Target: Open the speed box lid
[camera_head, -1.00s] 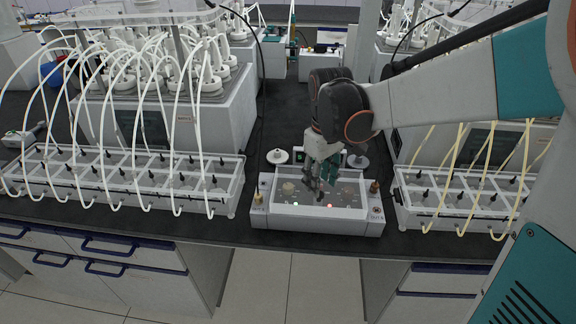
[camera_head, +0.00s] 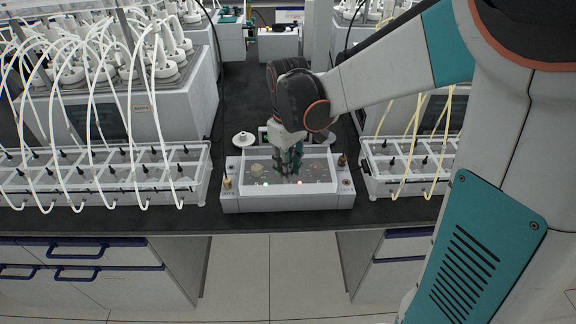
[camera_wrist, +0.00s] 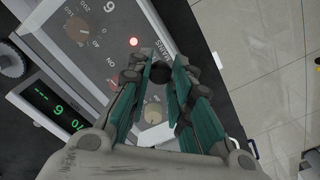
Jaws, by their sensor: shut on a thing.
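The speed box (camera_head: 285,203) is a pale grey box with a see-through lid (camera_head: 322,178) on the black bench, at the middle of the head view. The lid appears to lie over the dial panel; the head view is too small to tell its exact angle. My gripper (camera_head: 289,170) points down over the middle of the box. In the wrist view my gripper (camera_wrist: 160,68) has its teal fingers closed around a small dark round knob (camera_wrist: 158,72). Beneath it, the panel shows a brown dial (camera_wrist: 77,28), a pale dial (camera_wrist: 152,114) and a red light (camera_wrist: 134,42).
Racks of tubed bottles stand left (camera_head: 110,182) and right (camera_head: 410,170) of the box. The floor in front (camera_head: 240,280) is clear.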

